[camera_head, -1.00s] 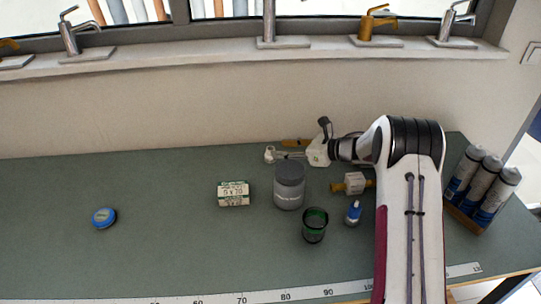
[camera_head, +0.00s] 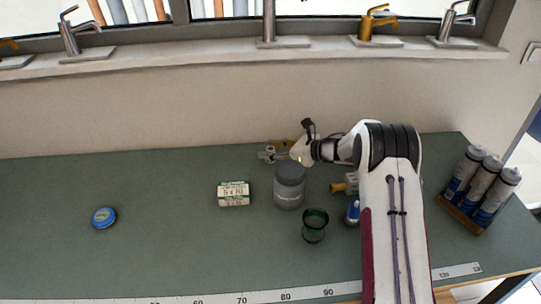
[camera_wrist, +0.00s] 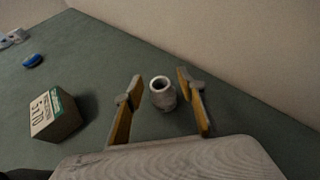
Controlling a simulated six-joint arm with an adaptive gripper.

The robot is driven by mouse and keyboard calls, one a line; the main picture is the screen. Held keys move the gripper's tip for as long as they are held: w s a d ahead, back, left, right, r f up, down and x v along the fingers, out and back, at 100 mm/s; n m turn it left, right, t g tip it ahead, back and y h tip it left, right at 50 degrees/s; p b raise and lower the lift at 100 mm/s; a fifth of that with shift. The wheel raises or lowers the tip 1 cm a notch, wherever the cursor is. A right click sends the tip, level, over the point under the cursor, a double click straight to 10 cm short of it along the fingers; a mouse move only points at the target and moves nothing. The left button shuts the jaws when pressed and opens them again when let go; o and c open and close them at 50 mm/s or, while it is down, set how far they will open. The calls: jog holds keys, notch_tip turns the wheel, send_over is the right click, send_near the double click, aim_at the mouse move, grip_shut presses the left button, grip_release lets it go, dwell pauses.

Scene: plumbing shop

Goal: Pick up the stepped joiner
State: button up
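The stepped joiner appears to be the pale grey hollow fitting (camera_wrist: 163,96) in the wrist view, its round opening turned toward the camera. My gripper (camera_wrist: 160,77) is open, with one tan finger on each side of it and a visible gap to both. In the head view a small pale piece (camera_head: 267,155), likely the same joiner, lies behind the grey jar, close to the wall. My gripper (camera_head: 276,151) reaches over it from the right. Fingers and joiner overlap there, so contact cannot be told in that view.
The grey jar (camera_head: 289,187) stands just in front of my gripper. A small box (camera_head: 234,194), a green glass (camera_head: 315,226), a blue-capped bottle (camera_head: 353,212) and a brass-ended fitting (camera_head: 340,187) are nearby. Tubes (camera_head: 483,180) stand at right. The left side is mostly clear, with a blue tin (camera_head: 104,217).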

aim_at(271, 149)
dwell(0.4)
jog(key=c, duration=1)
jog(key=shift+r, duration=0.2)
jog(key=shift+r, duration=4.85)
